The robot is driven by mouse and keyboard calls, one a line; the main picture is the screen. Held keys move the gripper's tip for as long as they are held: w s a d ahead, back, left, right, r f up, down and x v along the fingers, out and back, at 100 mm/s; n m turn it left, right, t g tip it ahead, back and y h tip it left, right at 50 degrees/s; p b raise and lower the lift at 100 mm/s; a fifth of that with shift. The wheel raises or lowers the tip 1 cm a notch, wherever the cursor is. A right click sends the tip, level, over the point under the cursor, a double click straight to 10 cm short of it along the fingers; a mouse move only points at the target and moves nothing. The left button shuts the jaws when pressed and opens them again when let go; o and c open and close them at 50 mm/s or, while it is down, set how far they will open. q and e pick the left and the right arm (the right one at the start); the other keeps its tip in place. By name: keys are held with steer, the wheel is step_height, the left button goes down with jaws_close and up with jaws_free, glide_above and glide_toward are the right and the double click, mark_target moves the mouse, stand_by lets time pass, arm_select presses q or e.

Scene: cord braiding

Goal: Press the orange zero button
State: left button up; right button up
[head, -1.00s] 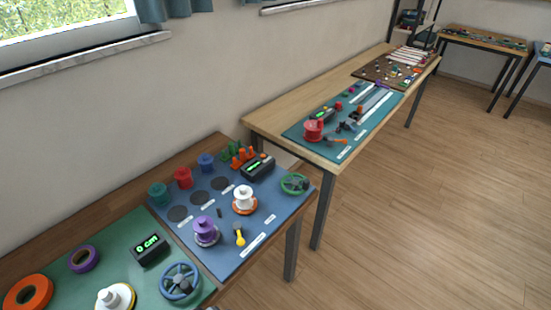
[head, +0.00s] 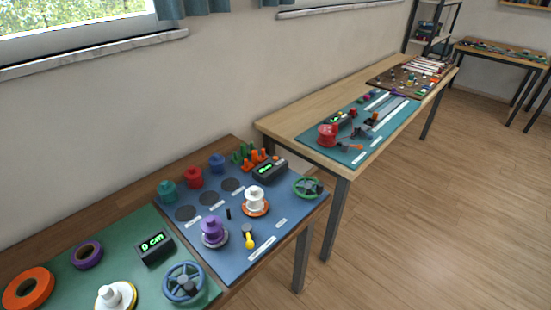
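A black counter box (head: 270,170) with a lit green display stands at the back right of the blue mat. A small orange spot, seemingly its button (head: 276,158), shows on its top. A second black display box (head: 155,247) reading "0 cm" stands on the green mat at lower left; no orange button is clear on it. A third small display box (head: 339,121) sits on the teal mat of the farther table, with a tiny reddish part beside it, too small to make out. Neither of my grippers is in view.
The blue mat (head: 262,228) holds purple and white spools, a green handwheel (head: 308,187), a yellow-handled tool (head: 249,239) and orange pegs (head: 258,156). A blue handwheel (head: 184,282) and orange tape roll (head: 28,288) lie on the green mat. The floor at right is clear.

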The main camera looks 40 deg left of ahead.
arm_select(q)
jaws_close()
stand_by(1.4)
